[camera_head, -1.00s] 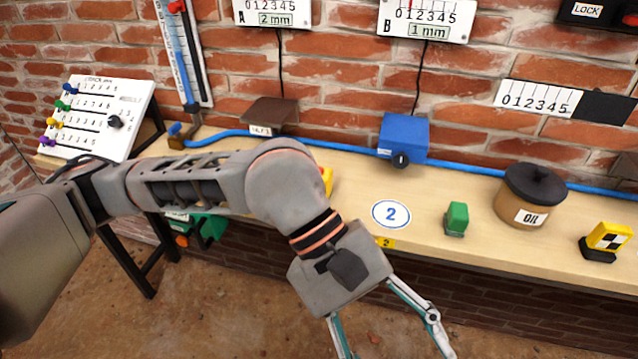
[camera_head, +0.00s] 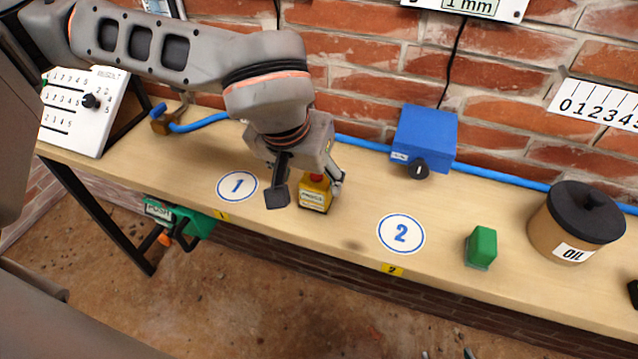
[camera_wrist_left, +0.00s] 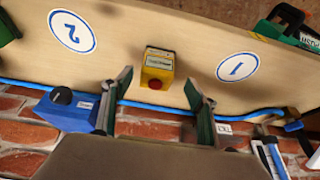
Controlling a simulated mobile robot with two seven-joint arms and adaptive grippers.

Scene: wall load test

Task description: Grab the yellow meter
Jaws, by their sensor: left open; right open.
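The yellow meter (camera_head: 314,196), a small box with a red top and a label, stands on the bench between the round marks 1 and 2. It also shows in the left wrist view (camera_wrist_left: 158,65), just ahead of the fingertips. My left gripper (camera_head: 307,191) is open above it, with one finger on each side in the picture. In the wrist view both fingers (camera_wrist_left: 158,78) are apart from it, with clear bench between. Only small tips of my right gripper (camera_head: 447,354) show at the bottom edge of the head view.
A blue box (camera_head: 425,137) with a black knob stands at the back by the blue hose. A green block (camera_head: 481,247) and the oil pot (camera_head: 570,226) stand to the right. Marks 1 (camera_head: 237,186) and 2 (camera_head: 401,234) lie flat. A brick wall (camera_head: 360,60) rises behind.

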